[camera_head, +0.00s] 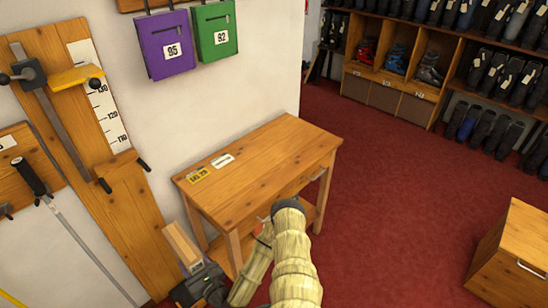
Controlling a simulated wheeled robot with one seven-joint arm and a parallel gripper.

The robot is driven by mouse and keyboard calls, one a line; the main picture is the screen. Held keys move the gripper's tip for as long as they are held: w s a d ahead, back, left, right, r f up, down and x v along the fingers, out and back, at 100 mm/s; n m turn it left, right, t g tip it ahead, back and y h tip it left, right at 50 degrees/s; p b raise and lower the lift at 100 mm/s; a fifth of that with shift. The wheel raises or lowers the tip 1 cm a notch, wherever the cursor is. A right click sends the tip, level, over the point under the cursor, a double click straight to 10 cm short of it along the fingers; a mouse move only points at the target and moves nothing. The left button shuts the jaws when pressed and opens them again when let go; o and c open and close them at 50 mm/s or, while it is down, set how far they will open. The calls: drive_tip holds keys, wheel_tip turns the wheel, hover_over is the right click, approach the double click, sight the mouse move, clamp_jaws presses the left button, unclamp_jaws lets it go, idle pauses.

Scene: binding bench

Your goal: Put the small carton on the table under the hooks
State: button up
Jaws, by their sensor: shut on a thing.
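The wooden table (262,172) stands against the white wall, below the hooks (172,4) that carry a purple bag marked 95 (165,45) and a green bag marked 92 (215,31). My gripper (193,270) is low at the front left of the table. It is shut on a narrow tan small carton (182,245), which stands up from the jaws, tilted, to the left of the table's near left leg. The carton looks apart from the table. Its lower end is partly hidden by the jaws.
A yellow label (198,175) and a white label (222,161) lie near the tabletop's back left edge; the rest is bare. A wooden measuring board (85,110) and a pole (80,235) are on the wall at left. A wooden cabinet (518,250) stands right, with red carpet between.

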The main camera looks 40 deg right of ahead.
drive_tip(key=shift+d, duration=0.15)
drive_tip(key=shift+w+f+y+b, duration=0.3)
drive_tip(key=shift+f+b, duration=0.35)
drive_tip(key=shift+b, duration=0.55)
wheel_tip(320, 180, down, 23)
drive_tip(key=s+n+g+y+b, duration=0.2)
drive_tip(key=n+g+y+b, duration=0.8)
drive_tip(key=b, duration=2.3)
wheel_tip(320, 180, up, 10)
drive_tip(key=t+y+p, duration=0.2)
drive_tip(key=y+p, duration=0.2)
drive_tip(key=p, duration=0.6)
drive_tip(key=shift+s+r+n+t, duration=0.15)
drive_tip(key=shift+r+n+t, duration=0.15)
drive_tip(key=shift+n, duration=0.1)
drive_tip(key=shift+f, duration=0.1)
